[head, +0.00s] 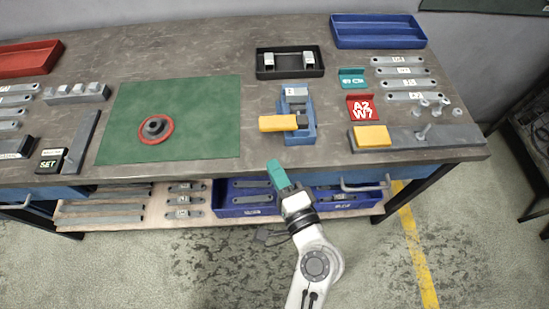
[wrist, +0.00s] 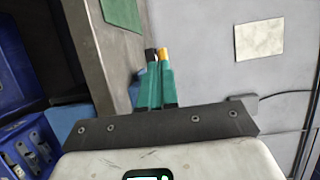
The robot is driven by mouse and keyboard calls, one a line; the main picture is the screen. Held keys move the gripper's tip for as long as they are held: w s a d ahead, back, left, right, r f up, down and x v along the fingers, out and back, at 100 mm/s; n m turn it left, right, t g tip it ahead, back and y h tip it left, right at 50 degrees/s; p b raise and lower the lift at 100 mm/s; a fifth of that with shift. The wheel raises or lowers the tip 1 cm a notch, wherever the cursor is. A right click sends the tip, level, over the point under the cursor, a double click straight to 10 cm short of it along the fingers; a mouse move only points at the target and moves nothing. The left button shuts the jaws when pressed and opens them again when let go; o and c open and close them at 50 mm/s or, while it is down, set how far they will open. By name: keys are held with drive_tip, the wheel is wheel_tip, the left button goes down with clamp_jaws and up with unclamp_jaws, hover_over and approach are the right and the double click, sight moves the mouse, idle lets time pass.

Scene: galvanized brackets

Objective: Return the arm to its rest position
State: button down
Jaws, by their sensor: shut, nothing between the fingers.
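My gripper (head: 278,172) shows in the head view in front of the workbench's front edge, with teal fingers pointing up and to the left. It is shut and holds nothing. In the wrist view the two teal fingers of my gripper (wrist: 158,78) lie close together, with one dark tip and one orange tip. My arm reaches up from the bottom of the head view. The gripper is apart from the objects on the bench top.
The workbench (head: 215,60) carries a green mat (head: 200,110), a blue fixture (head: 296,132) with a yellow handle, a black tray (head: 262,73) and a blue tray (head: 380,44). Blue bins (head: 235,211) sit on the lower shelf. Open floor (head: 200,265) lies in front.

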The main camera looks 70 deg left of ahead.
drive_tip(key=s+d, duration=0.1)
drive_tip(key=d, duration=0.4)
drive_tip(key=shift+s+d+b, duration=0.3)
drive_tip(key=shift+d+b, duration=0.1)
drive_tip(key=shift+b, duration=0.05)
drive_tip(key=w+d+f+n+t+h, duration=0.15)
drive_tip(key=w+d+f+h, duration=0.3)
drive_tip(key=d, duration=0.65)
drive_tip(key=w+d+f+m+t+h, duration=0.1)
drive_tip(key=w+d+f+t+h, duration=0.4)
drive_tip(key=d, duration=0.7)
drive_tip(key=s+d+g+h, duration=0.1)
drive_tip(key=s+d+h, duration=0.2)
drive_tip(key=d, duration=0.6)
drive_tip(key=s+d+f+m+g+h, duration=0.1)
drive_tip(key=s+d+h, duration=0.1)
drive_tip(key=d, duration=0.7)
drive_tip(key=s+d+m+g+h, duration=0.1)
drive_tip(key=s+d+h, duration=0.2)
drive_tip(key=d, duration=0.6)
drive_tip(key=shift+s+d+f+g+h, duration=0.15)
drive_tip(key=shift+s+f+g+h, duration=0.2)
drive_tip(key=shift+s, duration=0.25)
drive_tip(key=c, duration=1.8)
unclamp_jaws()
drive_tip(key=shift+c, duration=0.2)
